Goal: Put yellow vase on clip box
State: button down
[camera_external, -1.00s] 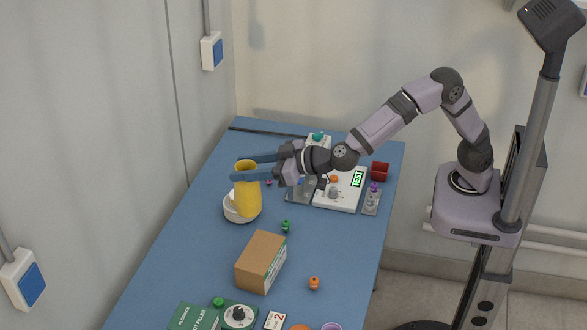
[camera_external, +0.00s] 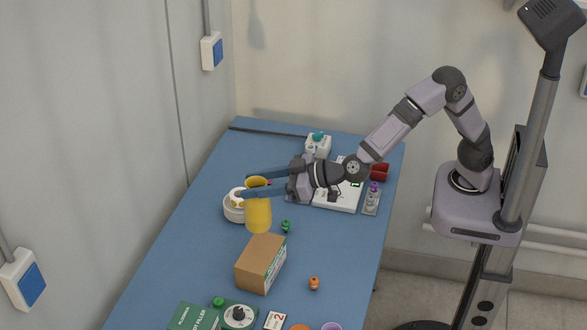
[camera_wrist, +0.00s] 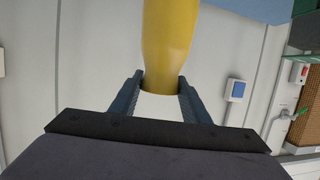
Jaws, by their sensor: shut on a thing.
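The yellow vase (camera_external: 258,212) is held upright above the blue table in the external view, close to the brown cardboard box. It also shows in the wrist view (camera_wrist: 169,45), between the two fingers. My gripper (camera_external: 246,184) is shut on the vase near its upper part. The fingers show at the vase's end in the wrist view (camera_wrist: 160,90). The brown cardboard box (camera_external: 257,265) with a green-and-white side label is nearer the front, with a bare top; it may be the clip box, but its lettering is too small to read.
A white round dish (camera_external: 234,213) stands left of the vase. A small green figure (camera_external: 286,226) and an orange one (camera_external: 314,283) stand near the cardboard box. A white board (camera_external: 336,198) and a red container (camera_external: 380,171) lie toward the back. Green boxes (camera_external: 190,317) are at the front.

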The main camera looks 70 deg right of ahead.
aim_at(259, 212)
jog(key=shift+f+p, duration=0.35)
jog(key=shift+f, duration=4.55)
jog(key=shift+f, duration=0.2)
jog(key=c, duration=1)
grip_release()
jog(key=shift+r, duration=0.15)
jog(key=b+v, duration=0.2)
jog(key=v, duration=1)
jog(key=shift+d, duration=0.15)
